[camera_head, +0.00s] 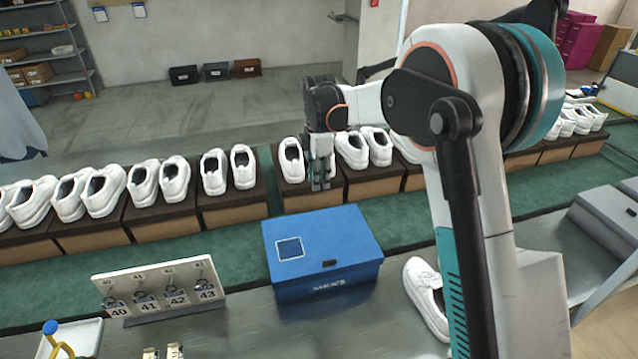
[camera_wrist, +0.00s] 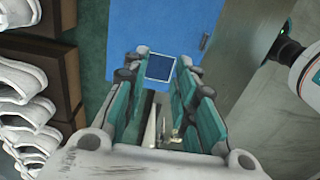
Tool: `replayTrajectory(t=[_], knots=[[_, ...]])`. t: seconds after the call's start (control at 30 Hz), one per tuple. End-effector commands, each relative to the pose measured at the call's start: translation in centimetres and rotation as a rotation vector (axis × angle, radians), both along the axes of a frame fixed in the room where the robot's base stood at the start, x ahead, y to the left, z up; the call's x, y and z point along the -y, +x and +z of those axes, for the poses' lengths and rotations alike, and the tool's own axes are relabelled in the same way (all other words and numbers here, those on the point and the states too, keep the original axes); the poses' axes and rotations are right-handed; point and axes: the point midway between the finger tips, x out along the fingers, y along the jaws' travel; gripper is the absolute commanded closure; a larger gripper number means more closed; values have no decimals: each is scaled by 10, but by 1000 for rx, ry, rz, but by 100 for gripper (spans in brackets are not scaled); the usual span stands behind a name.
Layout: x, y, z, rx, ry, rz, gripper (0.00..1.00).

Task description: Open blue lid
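The blue lid (camera_head: 330,235) lies shut on a blue box (camera_head: 325,285) on the grey worktop. It has a dark square patch with a pale border on its left part and a small dark mark near its front edge. My gripper (camera_head: 320,186) is behind the box, in the air by the row of shoes, fingers pointing down. In the wrist view, the fingers of my gripper (camera_wrist: 160,72) are apart with nothing between them, and the blue lid (camera_wrist: 180,25) shows beyond the tips. The gripper does not touch the lid.
White shoes (camera_head: 145,180) on brown boxes (camera_head: 232,208) line the green conveyor (camera_head: 220,255) behind. A rack with numbered tags (camera_head: 160,287) stands left of the box. A loose white shoe (camera_head: 427,290) lies to its right, beside my arm. A white tray (camera_head: 75,338) is front left.

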Motion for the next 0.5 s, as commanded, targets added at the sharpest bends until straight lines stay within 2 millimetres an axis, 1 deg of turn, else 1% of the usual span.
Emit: replayTrajectory(t=[0.03,0.1,0.3,0.4,0.5], knots=[[0,0,11,0,0,0,74],[0,0,26,0,0,0,74],[0,0,64,0,0,0,74],[0,0,78,0,0,0,74],[0,0,87,0,0,0,74]])
